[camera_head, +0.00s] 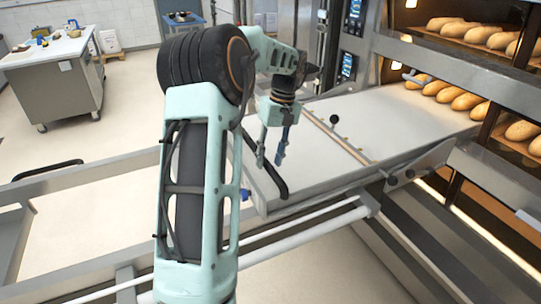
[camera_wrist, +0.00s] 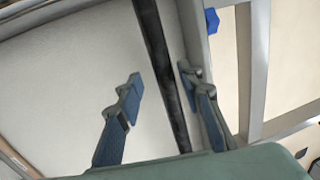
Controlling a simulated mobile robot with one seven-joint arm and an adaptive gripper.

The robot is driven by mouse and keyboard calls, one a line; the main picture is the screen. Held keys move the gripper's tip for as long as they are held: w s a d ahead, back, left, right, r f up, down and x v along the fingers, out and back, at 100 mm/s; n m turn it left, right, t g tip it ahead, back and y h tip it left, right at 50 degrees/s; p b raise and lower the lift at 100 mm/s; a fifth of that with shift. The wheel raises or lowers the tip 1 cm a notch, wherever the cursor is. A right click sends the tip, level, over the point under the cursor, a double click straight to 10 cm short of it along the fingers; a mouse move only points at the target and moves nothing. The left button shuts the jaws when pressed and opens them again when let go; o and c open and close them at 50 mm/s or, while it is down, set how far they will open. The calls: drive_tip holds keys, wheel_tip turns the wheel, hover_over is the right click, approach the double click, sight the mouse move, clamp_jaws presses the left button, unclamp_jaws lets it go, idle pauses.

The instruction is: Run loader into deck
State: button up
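The loader (camera_head: 325,165) is a flat pale board on a metal frame, with its far end at the mouth of an oven deck (camera_head: 455,97). A black handle bar (camera_head: 280,188) runs along its near left end. My gripper (camera_head: 270,160) is open at this end of the loader, pointing down. In the wrist view, the black handle bar (camera_wrist: 163,62) shows between the two spread fingers of my gripper (camera_wrist: 160,82). Neither finger visibly clamps it; I cannot tell how far the fingertips are above or beside it.
Loaves (camera_head: 467,101) lie in the lit oven decks at right. Metal rails (camera_head: 90,177) run below and left. A steel worktable (camera_head: 55,75) stands at back left, with open floor between.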

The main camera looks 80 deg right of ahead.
wheel_tip(320, 180, up, 12)
drive_tip(key=s+d, duration=0.1)
drive_tip(key=s, duration=0.1)
drive_tip(key=shift+d, duration=0.2)
drive_tip(key=shift+f, duration=0.1)
idle(0.5)
